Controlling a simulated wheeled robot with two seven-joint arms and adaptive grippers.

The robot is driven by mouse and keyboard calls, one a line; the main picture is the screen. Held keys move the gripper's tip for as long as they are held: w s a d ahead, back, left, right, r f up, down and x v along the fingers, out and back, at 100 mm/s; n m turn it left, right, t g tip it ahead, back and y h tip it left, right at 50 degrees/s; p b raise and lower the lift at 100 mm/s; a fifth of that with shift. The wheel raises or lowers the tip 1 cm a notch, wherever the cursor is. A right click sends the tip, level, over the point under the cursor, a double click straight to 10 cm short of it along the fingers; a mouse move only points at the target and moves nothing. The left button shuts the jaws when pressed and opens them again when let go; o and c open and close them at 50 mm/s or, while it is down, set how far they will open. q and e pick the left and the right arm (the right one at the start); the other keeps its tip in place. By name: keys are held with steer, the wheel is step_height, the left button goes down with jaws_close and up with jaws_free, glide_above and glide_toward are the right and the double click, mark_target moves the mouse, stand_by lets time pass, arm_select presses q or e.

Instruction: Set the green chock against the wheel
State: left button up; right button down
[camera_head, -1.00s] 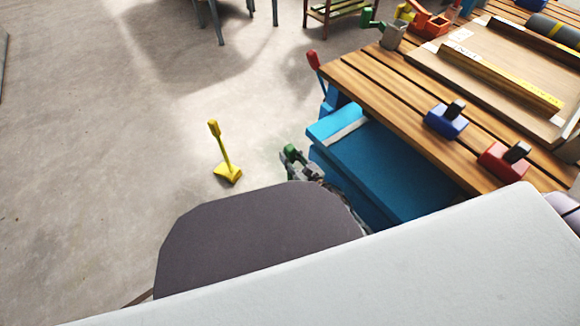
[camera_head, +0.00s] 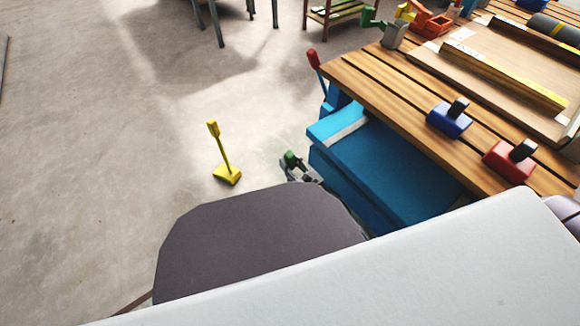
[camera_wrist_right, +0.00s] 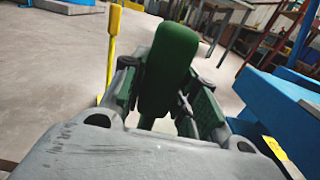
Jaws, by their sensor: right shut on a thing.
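The green chock (camera_head: 291,158) shows in the head view only as a small green piece in my right gripper (camera_head: 298,171), left of a blue box. In the right wrist view, a green upright handle with a rounded top (camera_wrist_right: 168,68) stands between the two fingers of the right gripper (camera_wrist_right: 165,92), which is shut on it. The base of the chock is hidden behind the gripper. I cannot make out the wheel in either view. My left gripper is not in view.
A yellow chock with an upright handle (camera_head: 227,174) stands on the floor at left. The blue box (camera_head: 385,170) is close right of the gripper, beside a slatted wooden table (camera_head: 375,90). Blue (camera_head: 449,118) and red (camera_head: 509,160) handled blocks sit on the table.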

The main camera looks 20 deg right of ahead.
steer(key=shift+f, duration=0.6)
steer(key=shift+f+b, duration=0.15)
steer(key=shift+b, duration=0.25)
steer(key=c, duration=1.1)
jaws_free()
steer(key=shift+f, duration=0.1)
